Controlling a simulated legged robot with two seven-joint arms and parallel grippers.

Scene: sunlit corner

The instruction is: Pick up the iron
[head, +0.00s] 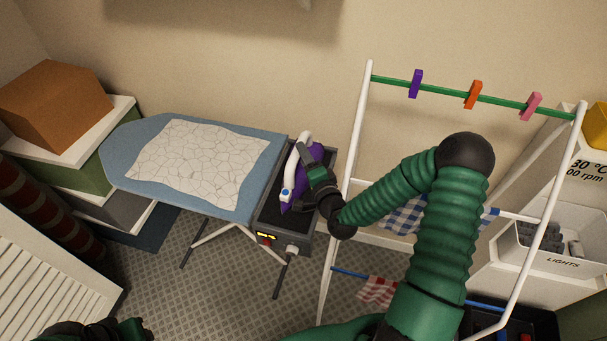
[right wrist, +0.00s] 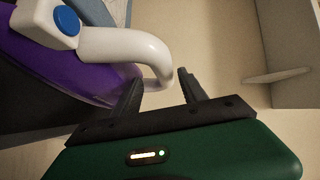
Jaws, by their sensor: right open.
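The iron (head: 289,186) has a purple body and a white handle with a blue button. It rests on the dark stand (head: 269,215) at the right end of the blue ironing board (head: 140,130). My right gripper (head: 305,163) is open at the iron's right side and covers part of it. In the right wrist view the iron (right wrist: 75,70) fills the upper left. The curved end of its white handle lies by the tips of the open right gripper (right wrist: 158,86); no grip on it shows. Part of my left arm shows at the bottom left edge, mostly cut off.
A white drying rack (head: 361,120) with clothes pegs and hanging cloths stands close to my right arm. A pale patterned cloth (head: 195,160) lies on the board. Boxes (head: 55,105) are stacked at the left, and a "LIGHTS" bin (head: 565,262) is at the right.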

